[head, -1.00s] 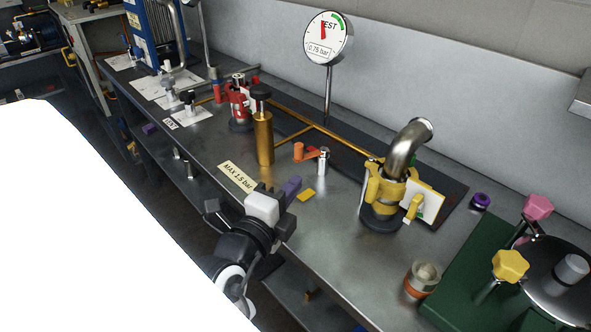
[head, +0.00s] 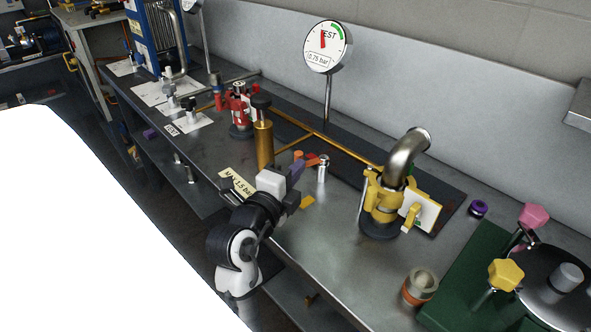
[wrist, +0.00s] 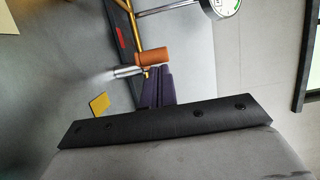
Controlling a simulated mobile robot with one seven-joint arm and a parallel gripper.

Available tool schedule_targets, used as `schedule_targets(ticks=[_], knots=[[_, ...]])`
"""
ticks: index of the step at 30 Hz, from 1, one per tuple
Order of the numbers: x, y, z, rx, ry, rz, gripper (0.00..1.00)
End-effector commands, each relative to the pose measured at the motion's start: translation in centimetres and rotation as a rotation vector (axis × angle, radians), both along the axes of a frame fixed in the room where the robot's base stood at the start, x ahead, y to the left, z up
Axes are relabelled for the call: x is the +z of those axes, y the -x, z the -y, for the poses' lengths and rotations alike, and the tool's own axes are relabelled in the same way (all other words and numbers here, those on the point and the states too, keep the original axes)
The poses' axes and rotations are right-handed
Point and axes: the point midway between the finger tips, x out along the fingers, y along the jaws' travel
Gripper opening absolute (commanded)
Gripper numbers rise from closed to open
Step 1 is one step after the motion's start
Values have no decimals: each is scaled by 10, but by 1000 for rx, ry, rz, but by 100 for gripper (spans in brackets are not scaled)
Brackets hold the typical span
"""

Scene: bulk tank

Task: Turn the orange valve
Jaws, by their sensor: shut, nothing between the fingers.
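The orange valve handle (head: 298,155) stands on the metal bench beside a short silver post (head: 323,170). In the head view my gripper partly hides it.
A brass cylinder with a black knob (head: 264,140) stands left of the valve. A yellow clamp with a bent steel pipe (head: 383,195) stands right. A gauge (head: 327,46) reading 0.75 bar rises behind on a post. A yellow tag (head: 307,202) lies in front.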

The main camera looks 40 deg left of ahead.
Motion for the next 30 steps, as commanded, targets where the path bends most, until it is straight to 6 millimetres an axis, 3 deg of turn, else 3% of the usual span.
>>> schedule_targets(ticks=[30], knots=[[-4,-1,-13,-140,-1,1,0]])
